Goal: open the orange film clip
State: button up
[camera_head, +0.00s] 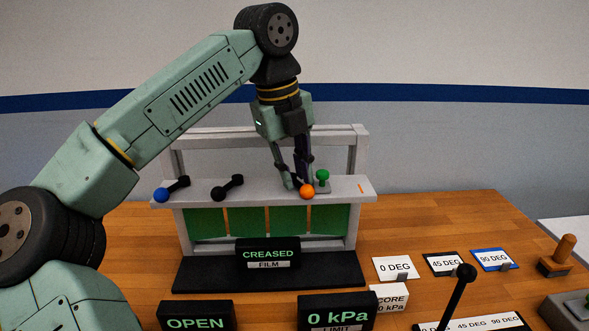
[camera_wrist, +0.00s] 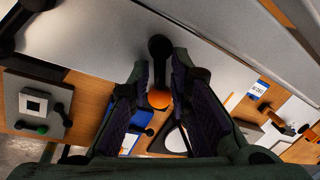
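The orange film clip shows as an orange ball (camera_head: 307,191) at the front of the white shelf, on the right part. In the wrist view the orange ball (camera_wrist: 158,99) is at the end of a dark lever with a black knob (camera_wrist: 160,47). My gripper (camera_head: 295,185) points down at the shelf beside the ball. In the wrist view my gripper's fingers (camera_wrist: 160,62) stand apart on either side of the lever, with the ball between them in the picture. Slim gaps show beside the ball; I cannot tell whether a finger touches the lever.
A blue-ended lever (camera_head: 162,195), a black lever (camera_head: 220,194) and a green knob (camera_head: 322,175) share the white shelf (camera_head: 258,192). Green film (camera_head: 247,221) hangs below. Angle cards (camera_head: 396,268) lie to the right.

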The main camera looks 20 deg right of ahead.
jog(key=shift+c, duration=0.2)
grip_shut()
jog(key=shift+m, duration=0.3)
jog(key=m, duration=0.2)
jog(key=a+m+g, duration=0.1)
jog(key=m, duration=0.2)
jog(key=shift+w, duration=0.15)
jog(key=shift+w+a+m+g+y, duration=0.1)
jog(key=shift+a+m+g, duration=0.1)
jog(key=shift+m, duration=0.8)
jog(key=shift+w+a+m+g+y, duration=0.1)
jog(key=shift+w+m+g, duration=0.1)
jog(key=shift+m, duration=0.8)
jog(key=shift+w+a+m+g+y, duration=0.1)
jog(key=shift+a+m+g, duration=0.1)
jog(key=shift+m, duration=0.8)
jog(key=shift+o, duration=0.2)
grip_release()
